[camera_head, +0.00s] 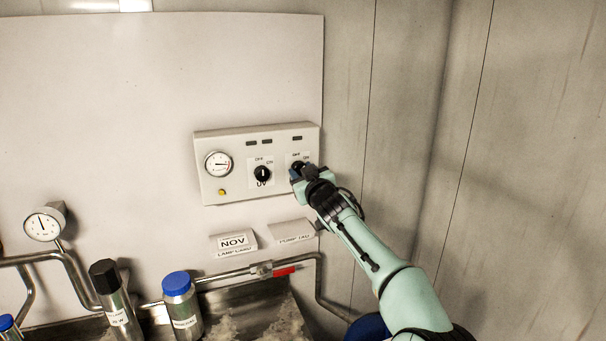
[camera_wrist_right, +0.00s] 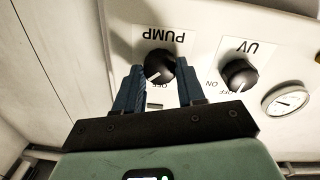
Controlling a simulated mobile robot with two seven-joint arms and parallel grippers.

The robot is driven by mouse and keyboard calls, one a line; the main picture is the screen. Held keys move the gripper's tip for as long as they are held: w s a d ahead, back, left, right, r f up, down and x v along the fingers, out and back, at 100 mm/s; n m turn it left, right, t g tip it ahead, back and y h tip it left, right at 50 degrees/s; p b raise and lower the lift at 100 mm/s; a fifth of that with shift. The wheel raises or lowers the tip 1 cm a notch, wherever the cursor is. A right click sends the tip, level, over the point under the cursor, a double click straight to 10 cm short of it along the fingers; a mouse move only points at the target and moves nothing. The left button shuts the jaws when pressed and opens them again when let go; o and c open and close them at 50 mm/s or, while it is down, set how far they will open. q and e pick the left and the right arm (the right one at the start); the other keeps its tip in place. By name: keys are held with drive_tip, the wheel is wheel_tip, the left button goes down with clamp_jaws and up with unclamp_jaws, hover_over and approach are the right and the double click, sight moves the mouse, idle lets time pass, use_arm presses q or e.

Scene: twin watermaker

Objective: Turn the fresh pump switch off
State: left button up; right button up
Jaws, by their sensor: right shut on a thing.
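The pump switch is a round black knob (camera_wrist_right: 159,67) on the white control panel (camera_head: 240,190), under an upside-down PUMP label in the right wrist view. My right gripper (camera_head: 300,172) reaches the panel's right side and largely hides this knob in the head view. In the right wrist view its two blue fingers (camera_wrist_right: 159,85) stand on either side of the knob, shut on it. The knob's white mark points down and left in that view. An OFF label shows partly below the knob. My left gripper is not in view.
The UV knob (camera_head: 262,174) sits beside the pump knob, with a round gauge (camera_head: 218,164) and yellow button (camera_head: 222,192) farther left. Below are a NOV card (camera_head: 234,241), a pump tag (camera_head: 293,231), pipes with a red valve handle (camera_head: 284,271), and bottles.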

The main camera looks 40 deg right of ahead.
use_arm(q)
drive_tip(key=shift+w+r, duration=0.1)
use_arm(e)
drive_tip(key=shift+r+n, duration=0.1)
drive_tip(key=shift+n, duration=4.6)
drive_tip(key=o, duration=1.1)
drive_tip(key=shift+c, duration=0.2)
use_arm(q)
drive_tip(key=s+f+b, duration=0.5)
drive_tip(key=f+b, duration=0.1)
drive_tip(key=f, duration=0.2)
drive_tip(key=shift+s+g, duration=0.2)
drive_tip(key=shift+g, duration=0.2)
use_arm(e)
drive_tip(key=v, duration=1.3)
drive_tip(key=shift+f, duration=0.25)
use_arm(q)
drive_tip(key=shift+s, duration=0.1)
use_arm(e)
drive_tip(key=shift+s+f, duration=0.1)
drive_tip(key=shift+s, duration=0.05)
